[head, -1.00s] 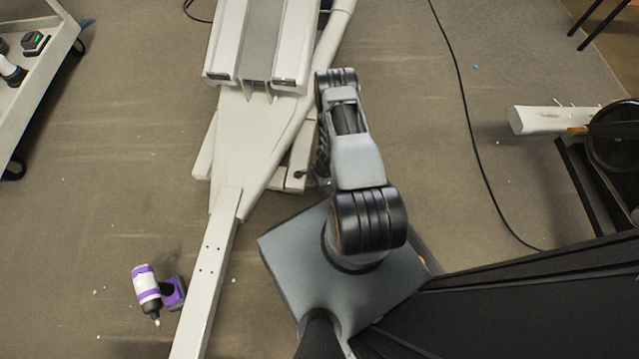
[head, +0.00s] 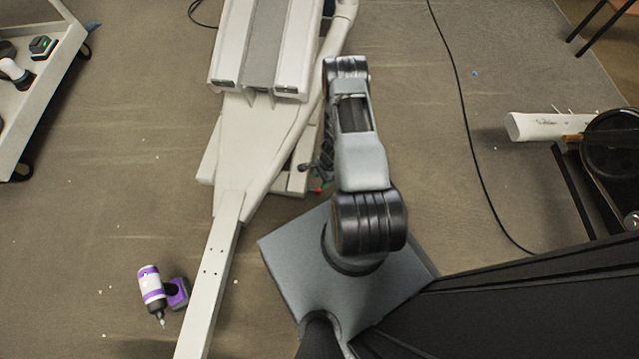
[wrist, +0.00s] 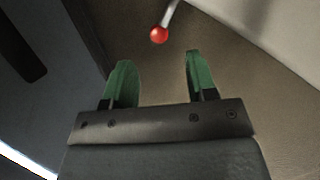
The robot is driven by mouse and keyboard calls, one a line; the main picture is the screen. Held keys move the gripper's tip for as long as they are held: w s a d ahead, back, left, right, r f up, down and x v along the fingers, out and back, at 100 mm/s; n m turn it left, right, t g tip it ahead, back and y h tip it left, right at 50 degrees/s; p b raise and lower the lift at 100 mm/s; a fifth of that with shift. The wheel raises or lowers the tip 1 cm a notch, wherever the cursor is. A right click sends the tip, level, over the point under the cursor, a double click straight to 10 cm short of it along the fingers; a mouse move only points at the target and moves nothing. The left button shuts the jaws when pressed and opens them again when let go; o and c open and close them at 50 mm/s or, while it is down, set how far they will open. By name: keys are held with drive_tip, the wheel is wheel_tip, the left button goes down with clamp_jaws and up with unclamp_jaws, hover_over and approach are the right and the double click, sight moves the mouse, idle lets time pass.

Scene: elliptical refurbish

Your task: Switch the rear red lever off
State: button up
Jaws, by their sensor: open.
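The red lever shows in the wrist view as a round red ball knob (wrist: 159,35) on a thin metal rod that runs to the top edge. My gripper (wrist: 156,62) has two green fingers that stand apart with nothing between them. The knob lies just beyond the fingertips, between their lines, and appears apart from both. In the head view my gripper is mostly hidden beside my arm, next to the pale machine frame (head: 245,140). A tiny red spot (head: 318,190) shows there by the frame's right side. I cannot tell the lever's on or off position.
A purple and white drill (head: 152,290) lies on the floor at lower left. A white cart (head: 45,85) stands at upper left. A black cable (head: 470,140) crosses the floor at right. Other machine parts (head: 600,150) are at far right. Open floor lies around the frame.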

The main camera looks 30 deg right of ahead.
drive_tip(key=p+v, duration=0.2)
drive_tip(key=v, duration=0.4)
drive_tip(key=shift+r, duration=0.4)
drive_tip(key=shift+d, duration=0.1)
